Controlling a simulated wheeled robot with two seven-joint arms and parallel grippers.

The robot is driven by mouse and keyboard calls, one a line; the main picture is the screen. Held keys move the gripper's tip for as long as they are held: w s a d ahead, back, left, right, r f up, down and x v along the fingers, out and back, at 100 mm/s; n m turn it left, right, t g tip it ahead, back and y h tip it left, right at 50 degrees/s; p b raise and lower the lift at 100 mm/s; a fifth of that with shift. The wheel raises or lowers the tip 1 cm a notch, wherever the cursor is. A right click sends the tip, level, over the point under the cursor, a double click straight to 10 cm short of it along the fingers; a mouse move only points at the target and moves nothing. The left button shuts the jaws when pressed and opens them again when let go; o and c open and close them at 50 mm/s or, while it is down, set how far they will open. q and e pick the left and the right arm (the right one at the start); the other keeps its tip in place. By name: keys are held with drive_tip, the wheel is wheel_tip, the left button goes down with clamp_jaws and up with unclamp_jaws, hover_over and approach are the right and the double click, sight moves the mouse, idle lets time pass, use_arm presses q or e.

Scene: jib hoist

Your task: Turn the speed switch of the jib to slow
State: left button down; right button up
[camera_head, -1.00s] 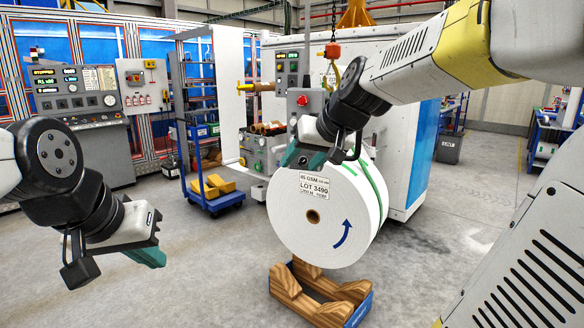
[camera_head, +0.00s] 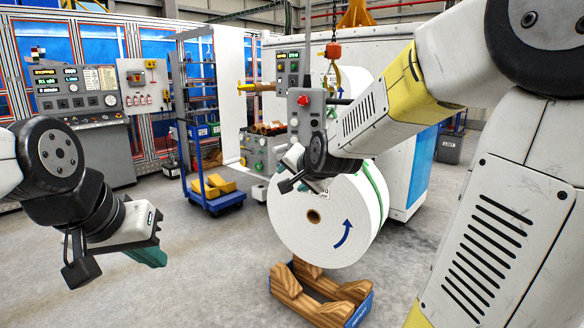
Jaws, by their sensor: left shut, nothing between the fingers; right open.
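A grey control box with a red button (camera_head: 304,108) stands upright behind the paper roll; I take it for the jib's control. Its lower part is partly covered by my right arm, and I cannot make out the speed switch or its setting. My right gripper (camera_head: 290,172) is just below this box, in front of the roll's upper left edge, apart from the box as far as I can tell. It is open, its fingers mostly hidden by its own body. My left gripper (camera_head: 150,254) is shut and empty over bare floor at the left.
The large white roll (camera_head: 310,230) is above a wooden cradle (camera_head: 315,300). A blue trolley with yellow blocks (camera_head: 212,190) stands left of it. A grey console (camera_head: 85,120) is at the far left. Floor between the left gripper and cradle is clear.

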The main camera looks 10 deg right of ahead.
drive_tip(key=w+d+f+m+t+h, duration=0.2)
drive_tip(key=w+m+t, duration=0.1)
drive_tip(key=w+m, duration=0.4)
drive_tip(key=w+d+f+m+t+h, duration=0.2)
drive_tip(key=w+m, duration=0.4)
drive_tip(key=w, duration=0.4)
drive_tip(key=w+d+f+m+t+h, duration=0.1)
drive_tip(key=w+d+f+m+t, duration=0.1)
drive_tip(key=w+d+m+t, duration=0.2)
drive_tip(key=w+m, duration=0.3)
drive_tip(key=w, duration=0.1)
drive_tip(key=shift+w+d+m+h, duration=0.2)
drive_tip(key=shift+w+m+h, duration=0.1)
drive_tip(key=shift+w+h, duration=0.1)
drive_tip(key=shift+f, duration=0.1)
drive_tip(key=shift+c, duration=0.4)
clamp_jaws()
